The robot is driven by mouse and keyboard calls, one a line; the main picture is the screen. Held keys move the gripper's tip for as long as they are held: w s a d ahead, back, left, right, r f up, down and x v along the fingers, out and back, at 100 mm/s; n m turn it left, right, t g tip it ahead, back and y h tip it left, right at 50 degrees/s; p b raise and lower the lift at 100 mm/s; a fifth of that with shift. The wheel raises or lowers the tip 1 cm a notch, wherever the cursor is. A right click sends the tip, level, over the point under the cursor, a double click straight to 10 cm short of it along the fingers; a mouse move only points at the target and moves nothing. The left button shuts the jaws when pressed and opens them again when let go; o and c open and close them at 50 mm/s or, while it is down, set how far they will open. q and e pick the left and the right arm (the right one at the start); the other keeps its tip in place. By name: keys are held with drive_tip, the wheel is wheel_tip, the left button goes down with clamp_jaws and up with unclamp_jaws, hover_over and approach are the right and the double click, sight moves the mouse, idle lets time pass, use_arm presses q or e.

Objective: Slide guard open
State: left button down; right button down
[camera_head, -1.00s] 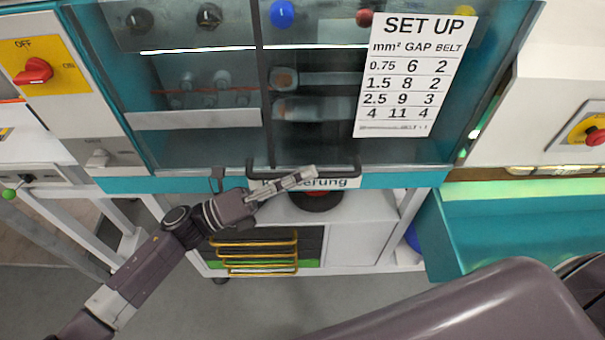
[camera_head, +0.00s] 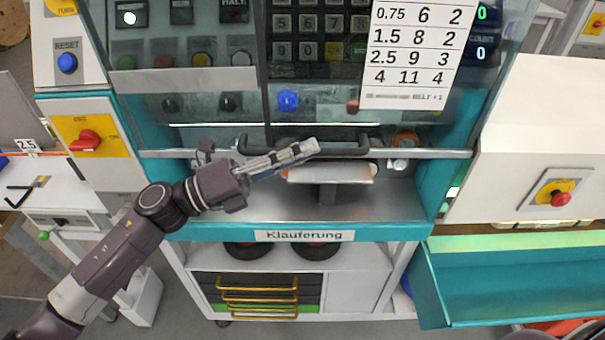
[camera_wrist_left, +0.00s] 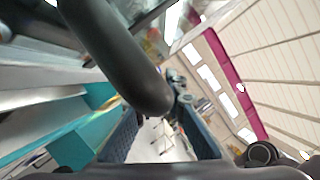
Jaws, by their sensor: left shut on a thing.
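The guard (camera_head: 215,140) is a clear panel across the machine's front, with a grey bottom rail. It stands raised, and the space below it is open. Its black handle (camera_head: 345,152) sits at the lower edge, and the handle's dark bar looms large in the left wrist view (camera_wrist_left: 125,60). My left gripper (camera_head: 300,152) reaches in from the left and is shut on the handle; its fingers partly cover it. My right gripper is not in view.
Below the guard, a metal block (camera_head: 330,174) stands in the open bay. A set-up sheet (camera_head: 412,55) hangs at the upper right. A teal tray (camera_head: 500,275) juts out at the right, and a white cart (camera_head: 365,290) with drawers stands underneath.

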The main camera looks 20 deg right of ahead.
use_arm(q)
wheel_tip(320, 180, up, 13)
drive_tip(key=p, duration=0.5)
drive_tip(key=shift+f, duration=0.1)
drive_tip(key=shift+r+p, duration=0.35)
drive_tip(key=shift+r, duration=0.2)
drive_tip(key=c, duration=2)
unclamp_jaws()
drive_tip(key=shift+o, duration=0.2)
approach(301, 79)
drive_tip(key=s+a, duration=0.1)
drive_tip(key=s+a+r, duration=0.1)
drive_tip(key=s, duration=0.1)
drive_tip(key=s+a, duration=0.1)
drive_tip(key=shift+s+r, duration=0.3)
drive_tip(key=shift+r, duration=0.1)
